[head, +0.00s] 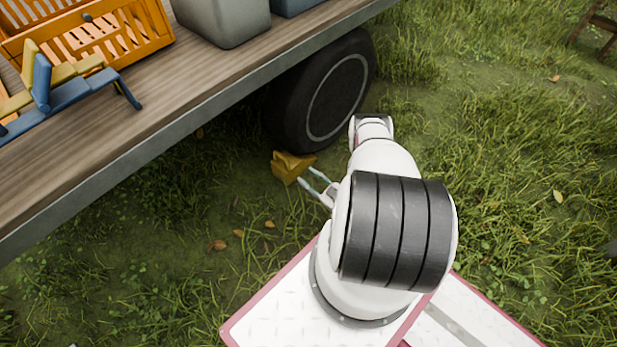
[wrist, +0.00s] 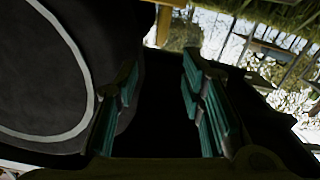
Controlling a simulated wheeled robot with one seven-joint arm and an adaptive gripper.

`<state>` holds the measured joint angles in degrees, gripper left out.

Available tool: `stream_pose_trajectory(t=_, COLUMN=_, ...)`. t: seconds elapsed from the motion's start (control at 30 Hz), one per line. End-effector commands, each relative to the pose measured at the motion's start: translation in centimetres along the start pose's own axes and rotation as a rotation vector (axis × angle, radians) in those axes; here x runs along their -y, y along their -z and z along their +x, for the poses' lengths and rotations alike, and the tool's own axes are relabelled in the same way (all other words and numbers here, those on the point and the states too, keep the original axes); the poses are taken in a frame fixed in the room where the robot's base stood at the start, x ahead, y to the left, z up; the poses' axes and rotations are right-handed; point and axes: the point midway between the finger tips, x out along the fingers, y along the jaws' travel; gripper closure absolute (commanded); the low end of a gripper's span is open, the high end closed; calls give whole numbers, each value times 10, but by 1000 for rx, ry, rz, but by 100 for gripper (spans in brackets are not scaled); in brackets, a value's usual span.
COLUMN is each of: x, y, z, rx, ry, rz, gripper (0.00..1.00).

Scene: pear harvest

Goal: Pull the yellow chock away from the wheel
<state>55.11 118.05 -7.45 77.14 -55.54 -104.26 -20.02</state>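The yellow chock (head: 292,166) lies on the grass at the foot of the dark wheel (head: 325,95), on its lower left side. My gripper (head: 306,178) reaches low over the ground toward the chock, its two pale teal fingers apart. The fingertips are close to the chock's right side; I cannot tell whether they touch it. In the wrist view, the teal fingers (wrist: 160,90) stand apart with a dark gap between them, and the wheel (wrist: 40,85) fills the left. I cannot make out the chock clearly there.
The wooden trailer bed (head: 150,90) overhangs the left side, above the chock. It carries an orange slatted crate (head: 90,38), a grey bin (head: 222,20) and a blue and yellow folded item (head: 60,85). Open grass (head: 530,160) lies to the right.

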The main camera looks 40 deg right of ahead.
Motion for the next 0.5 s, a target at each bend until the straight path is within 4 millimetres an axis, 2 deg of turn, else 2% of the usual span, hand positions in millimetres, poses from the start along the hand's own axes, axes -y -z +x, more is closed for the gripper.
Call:
stream_pose_trajectory(t=0.17, x=0, y=1, z=12, rx=-1, ry=1, rz=-1, gripper=64)
stream_pose_trajectory(t=0.5, x=0, y=1, z=69, rx=-3, ry=1, rz=-2, gripper=64)
